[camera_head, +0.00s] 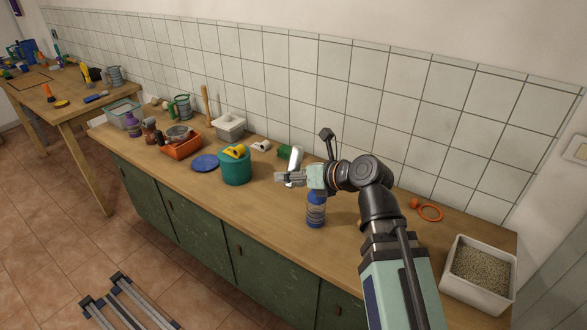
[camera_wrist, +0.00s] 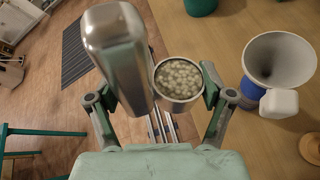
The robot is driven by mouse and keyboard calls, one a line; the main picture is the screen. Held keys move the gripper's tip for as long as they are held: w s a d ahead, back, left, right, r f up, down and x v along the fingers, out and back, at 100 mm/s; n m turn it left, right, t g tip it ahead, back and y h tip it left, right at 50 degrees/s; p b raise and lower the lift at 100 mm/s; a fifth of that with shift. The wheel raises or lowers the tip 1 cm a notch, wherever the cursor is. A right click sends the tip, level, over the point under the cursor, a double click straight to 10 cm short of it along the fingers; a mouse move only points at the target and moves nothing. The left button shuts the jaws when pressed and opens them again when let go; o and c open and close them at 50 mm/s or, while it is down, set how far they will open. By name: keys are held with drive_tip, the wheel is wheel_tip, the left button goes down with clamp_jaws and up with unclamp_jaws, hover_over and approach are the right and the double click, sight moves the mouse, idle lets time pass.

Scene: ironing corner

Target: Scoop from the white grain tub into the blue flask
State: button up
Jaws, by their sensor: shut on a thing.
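The white grain tub (camera_head: 459,290) stands at the counter's right end, holding pale grain (camera_head: 482,268). The blue flask (camera_head: 316,212) stands upright mid-counter, just below and right of my gripper (camera_head: 284,178). In the wrist view, a pale funnel (camera_wrist: 281,57) sits over the flask's blue body (camera_wrist: 250,90), right of my gripper (camera_wrist: 160,98). My gripper is shut on a metal scoop (camera_wrist: 118,50); its handle rises towards the wrist camera and also shows in the head view (camera_head: 295,158). The scoop's round cup (camera_wrist: 178,100) is full of pale grains and is apart from the funnel.
A teal canister (camera_head: 235,170) with a yellow item on top stands left of my gripper. Farther left are a blue disc (camera_head: 204,162), an orange tray (camera_head: 182,150) and a white box (camera_head: 229,130). An orange ring (camera_head: 430,212) lies near the wall.

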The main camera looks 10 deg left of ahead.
drive_tip(key=shift+w+r+p, duration=0.2)
drive_tip(key=shift+w+p, duration=0.15)
drive_tip(key=shift+p, duration=1.4)
drive_tip(key=p, duration=0.5)
drive_tip(key=shift+w+d+f, duration=0.2)
drive_tip(key=shift+w+d, duration=0.05)
drive_tip(key=shift+d, duration=0.05)
drive_tip(key=shift+m, duration=0.3)
drive_tip(key=w+b, duration=0.1)
drive_tip(key=w, duration=0.1)
drive_tip(key=w+d+f+b, duration=0.1)
drive_tip(key=w+b, duration=0.1)
drive_tip(key=w+d+f+b, duration=0.1)
drive_tip(key=w, duration=0.1)
drive_tip(key=shift+w+d+f+b, duration=0.15)
drive_tip(key=shift+w+d+b, duration=0.1)
drive_tip(key=shift+w+b, duration=0.1)
drive_tip(key=shift+s, duration=0.1)
drive_tip(key=shift+w+d, duration=0.1)
drive_tip(key=shift+w, duration=0.2)
drive_tip(key=shift+w+d+f+p, duration=0.1)
drive_tip(key=shift+w+p, duration=0.15)
drive_tip(key=shift+p, duration=0.2)
drive_tip(key=shift+r+m+g+p, duration=0.25)
drive_tip(key=shift+m+g+p, duration=0.25)
drive_tip(key=shift+p, duration=1.2)
